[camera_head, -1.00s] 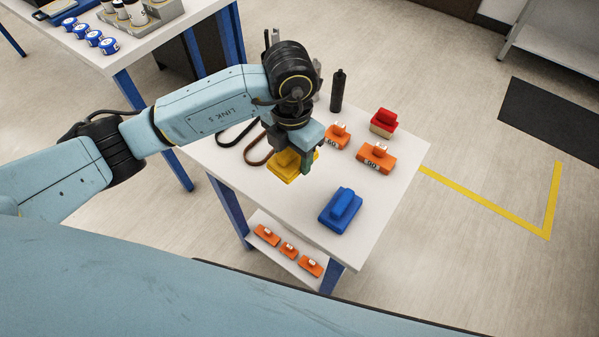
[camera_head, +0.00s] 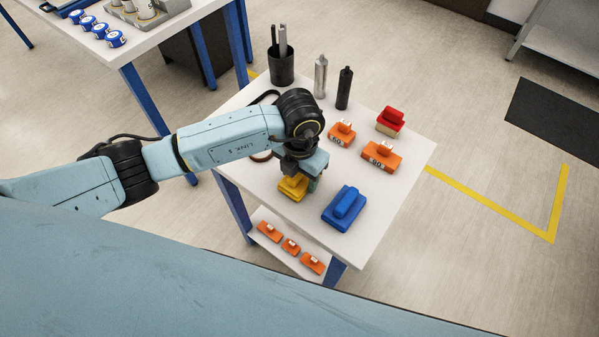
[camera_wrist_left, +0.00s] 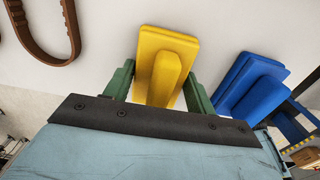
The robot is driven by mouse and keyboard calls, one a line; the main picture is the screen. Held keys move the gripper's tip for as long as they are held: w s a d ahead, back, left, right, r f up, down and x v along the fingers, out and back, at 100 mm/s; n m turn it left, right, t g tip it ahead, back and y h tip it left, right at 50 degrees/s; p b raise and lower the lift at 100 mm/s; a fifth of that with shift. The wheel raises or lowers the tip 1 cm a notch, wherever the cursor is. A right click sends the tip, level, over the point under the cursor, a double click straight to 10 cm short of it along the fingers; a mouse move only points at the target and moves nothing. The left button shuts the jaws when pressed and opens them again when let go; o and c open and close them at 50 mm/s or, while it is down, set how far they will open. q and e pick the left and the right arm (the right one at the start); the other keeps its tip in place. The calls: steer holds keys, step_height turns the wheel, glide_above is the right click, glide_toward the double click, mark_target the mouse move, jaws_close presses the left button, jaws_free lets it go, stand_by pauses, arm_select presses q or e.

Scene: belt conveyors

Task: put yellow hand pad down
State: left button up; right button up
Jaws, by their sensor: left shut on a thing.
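The yellow hand pad (camera_head: 293,188) is at the white table's (camera_head: 262,193) front left part, below my left gripper (camera_head: 300,176). In the left wrist view the yellow hand pad (camera_wrist_left: 167,57) has its raised grip between the two green fingers of my left gripper (camera_wrist_left: 158,92), which is shut on it. The pad is level and at or just above the tabletop; I cannot tell if it touches. My right gripper is not in view.
A blue hand pad (camera_head: 344,209) lies close to the right. A black cup (camera_head: 281,68) and two bottles (camera_head: 343,88) line the back. A brown belt loop (camera_wrist_left: 50,35) lies left.

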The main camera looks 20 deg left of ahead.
arm_select(q)
steer(key=shift+f, duration=0.15)
steer(key=o, duration=1.1)
step_height(320, 180, up, 12)
steer(key=shift+r, duration=0.25)
